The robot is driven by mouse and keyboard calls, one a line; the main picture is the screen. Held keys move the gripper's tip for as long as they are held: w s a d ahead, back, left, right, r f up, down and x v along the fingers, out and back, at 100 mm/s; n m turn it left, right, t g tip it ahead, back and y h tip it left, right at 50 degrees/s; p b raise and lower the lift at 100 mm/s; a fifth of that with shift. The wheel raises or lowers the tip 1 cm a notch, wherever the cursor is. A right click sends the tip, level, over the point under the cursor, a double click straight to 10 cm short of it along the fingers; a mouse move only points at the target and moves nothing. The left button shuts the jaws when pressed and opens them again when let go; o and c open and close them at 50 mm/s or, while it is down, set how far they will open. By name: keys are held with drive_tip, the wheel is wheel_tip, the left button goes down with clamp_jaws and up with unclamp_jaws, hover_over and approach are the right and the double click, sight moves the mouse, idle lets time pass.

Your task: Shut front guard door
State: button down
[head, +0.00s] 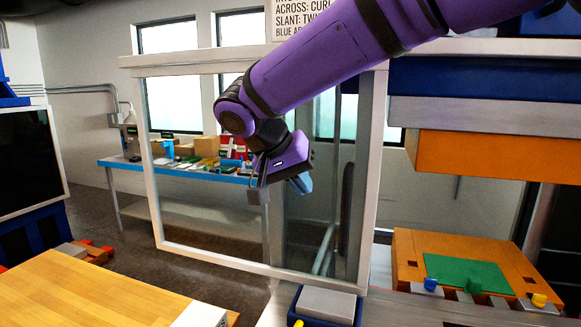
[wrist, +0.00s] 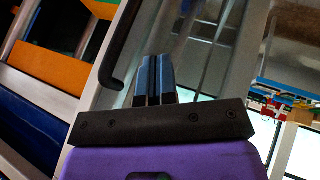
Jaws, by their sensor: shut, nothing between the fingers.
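The front guard door is a clear panel in a pale frame (head: 154,160), upright in the middle of the head view. It stands to the left of the orange press parts, and the space in front of them is uncovered. A dark vertical bar handle (head: 346,205) shows near its right edge; it also shows in the wrist view (wrist: 122,45). My gripper (head: 300,183) is shut and empty, left of the handle and apart from it in the picture. Its blue fingers (wrist: 155,78) point toward the panel in the wrist view. Whether they touch it I cannot tell.
An orange upper block (head: 490,158) hangs over an orange lower block with a green plate (head: 467,272) at right. A wooden table (head: 100,290) is at front left. A blue-edged bench (head: 110,162) with boxes stands behind the panel. Open floor lies at left.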

drive_tip(key=d, duration=0.1)
drive_tip(key=d+f, duration=0.1)
drive_tip(key=d, duration=0.1)
drive_tip(key=d+f, duration=0.1)
drive_tip(key=d, duration=0.1)
drive_tip(key=shift+d+f, duration=0.1)
drive_tip(key=shift+d, duration=0.15)
